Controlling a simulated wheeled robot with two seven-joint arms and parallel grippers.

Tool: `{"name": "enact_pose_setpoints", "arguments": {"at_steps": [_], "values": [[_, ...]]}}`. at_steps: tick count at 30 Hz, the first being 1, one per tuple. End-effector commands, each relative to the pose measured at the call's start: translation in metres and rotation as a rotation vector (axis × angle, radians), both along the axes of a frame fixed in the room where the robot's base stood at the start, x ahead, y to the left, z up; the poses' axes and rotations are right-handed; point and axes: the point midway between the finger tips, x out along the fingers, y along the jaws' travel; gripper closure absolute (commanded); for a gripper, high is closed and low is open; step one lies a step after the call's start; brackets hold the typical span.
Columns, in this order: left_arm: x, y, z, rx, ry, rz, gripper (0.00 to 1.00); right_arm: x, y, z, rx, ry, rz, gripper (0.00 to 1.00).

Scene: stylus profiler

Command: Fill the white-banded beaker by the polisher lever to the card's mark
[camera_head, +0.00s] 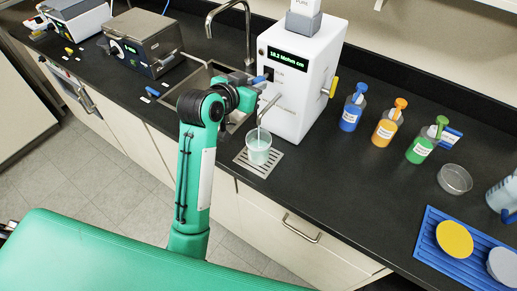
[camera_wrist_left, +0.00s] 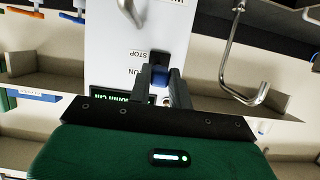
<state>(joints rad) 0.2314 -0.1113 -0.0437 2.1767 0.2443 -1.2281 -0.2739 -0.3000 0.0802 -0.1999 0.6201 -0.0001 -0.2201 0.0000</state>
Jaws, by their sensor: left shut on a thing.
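The white water polisher (camera_head: 302,75) stands on the dark counter with a green lit display. Its blue lever (camera_head: 260,79) juts from the front; the left wrist view shows the lever (camera_wrist_left: 158,74) between my fingers, beside STOP and RUN labels. My left gripper (camera_wrist_left: 160,85) is shut on this lever. A clear beaker (camera_head: 258,147) with a pale band or contents stands upright on the drip grille under the spout (camera_head: 266,107). A pale streak runs from the spout into it. Its level and mark are too small to read. My right gripper is out of view.
A sink with a tall tap (camera_head: 246,25) lies behind my left arm. Blue (camera_head: 350,112), orange (camera_head: 384,129) and green (camera_head: 419,149) bottles and a glass dish (camera_head: 455,179) stand right. A blue mat (camera_head: 428,240) holds round pads. The counter right of the grille is clear.

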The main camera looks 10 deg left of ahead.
Motion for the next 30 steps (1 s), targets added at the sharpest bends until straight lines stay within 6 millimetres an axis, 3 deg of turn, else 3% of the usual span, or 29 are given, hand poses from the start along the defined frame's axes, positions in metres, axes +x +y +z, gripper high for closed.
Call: {"name": "enact_pose_setpoints", "arguments": {"at_steps": [17,18,21,30], "values": [[0.005,-0.002,-0.04,-0.172,-0.486,-0.005,1.0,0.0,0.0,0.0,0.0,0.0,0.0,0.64],[0.005,-0.003,-0.035,-0.177,-0.484,-0.003,0.72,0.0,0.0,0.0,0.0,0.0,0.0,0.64],[0.005,-0.003,-0.035,-0.175,-0.482,-0.002,0.55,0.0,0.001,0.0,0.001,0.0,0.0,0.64],[0.005,-0.002,-0.035,-0.175,-0.481,-0.001,0.58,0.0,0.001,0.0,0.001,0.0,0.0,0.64]]}}
